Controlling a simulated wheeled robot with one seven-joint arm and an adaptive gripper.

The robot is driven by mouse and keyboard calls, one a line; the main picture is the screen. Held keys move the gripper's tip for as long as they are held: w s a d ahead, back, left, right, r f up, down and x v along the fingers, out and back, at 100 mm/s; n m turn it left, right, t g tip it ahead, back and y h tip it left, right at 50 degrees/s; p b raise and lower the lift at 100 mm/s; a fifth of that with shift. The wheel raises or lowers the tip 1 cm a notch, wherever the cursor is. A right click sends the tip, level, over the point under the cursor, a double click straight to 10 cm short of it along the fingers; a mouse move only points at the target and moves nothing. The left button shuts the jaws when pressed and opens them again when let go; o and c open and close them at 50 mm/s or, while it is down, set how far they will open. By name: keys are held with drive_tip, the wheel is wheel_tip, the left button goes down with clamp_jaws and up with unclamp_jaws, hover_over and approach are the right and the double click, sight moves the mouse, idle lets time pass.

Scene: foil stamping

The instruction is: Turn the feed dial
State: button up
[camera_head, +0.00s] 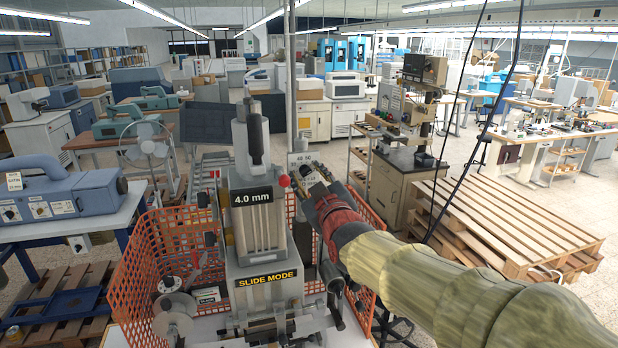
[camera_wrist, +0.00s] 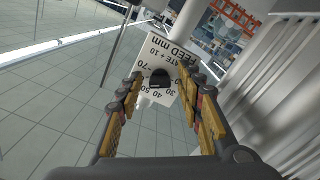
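The feed dial is a dark round knob (camera_wrist: 160,78) on a white plate (camera_wrist: 157,52) marked "FEED mm" with numbers, upside down in the wrist view. The white plate also shows in the head view (camera_head: 302,160), on the right side of the grey stamping machine (camera_head: 262,215), its knob mostly hidden there. My gripper (camera_wrist: 158,90) is open, its yellow-padded fingers on either side of the knob in the wrist view. I cannot tell whether they touch it. In the head view my gripper (camera_head: 318,188) reaches the plate from the lower right.
Orange mesh guards (camera_head: 160,260) stand around the machine. A red ball-ended lever (camera_head: 284,181) is close left of my gripper. The machine carries "4.0 mm" and "SLIDE MODE" labels. Wooden pallets (camera_head: 510,225) lie at right. A blue machine (camera_head: 60,195) stands on a bench at left.

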idle(0.3)
drive_tip(key=v, duration=1.2)
